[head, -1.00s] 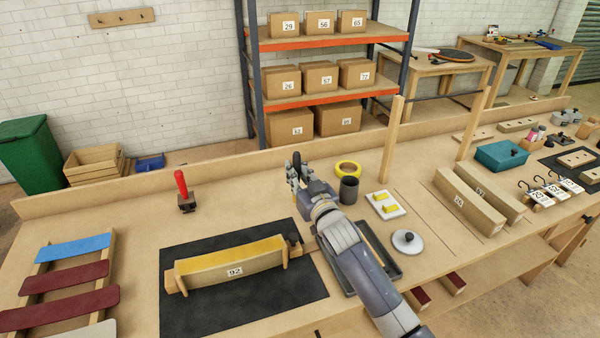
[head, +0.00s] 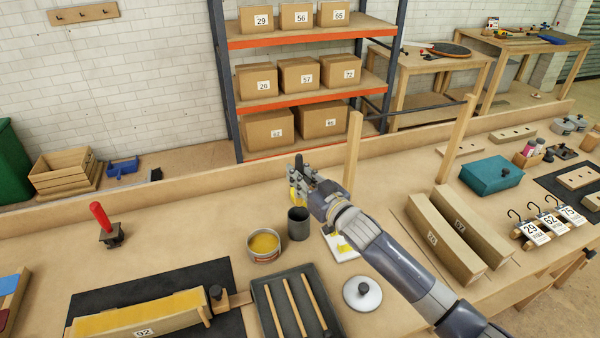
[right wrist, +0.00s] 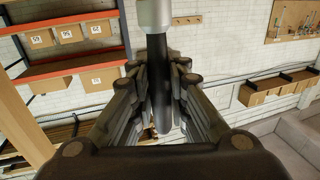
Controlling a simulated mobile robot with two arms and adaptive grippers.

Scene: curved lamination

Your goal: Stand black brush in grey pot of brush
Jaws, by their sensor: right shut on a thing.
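The black brush (head: 299,162) is held by my right gripper (head: 300,184), and its dark upper end sticks up above the fingers. In the right wrist view, the fingers close around its black shaft (right wrist: 156,85), and a pale grey section (right wrist: 155,12) shows at the top edge. The grey pot (head: 298,224) stands upright on the bench, just below the gripper in the head view. The brush's lower end is hidden by the gripper, and I cannot tell its height over the pot. My left gripper is out of view.
A can with yellow contents (head: 264,244) stands left of the pot. A dark tray (head: 257,292) with three wooden sticks lies in front. A white board with yellow pieces (head: 343,246) and a round lidded thing (head: 362,295) are to the right. A wooden post (head: 353,150) rises behind my wrist.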

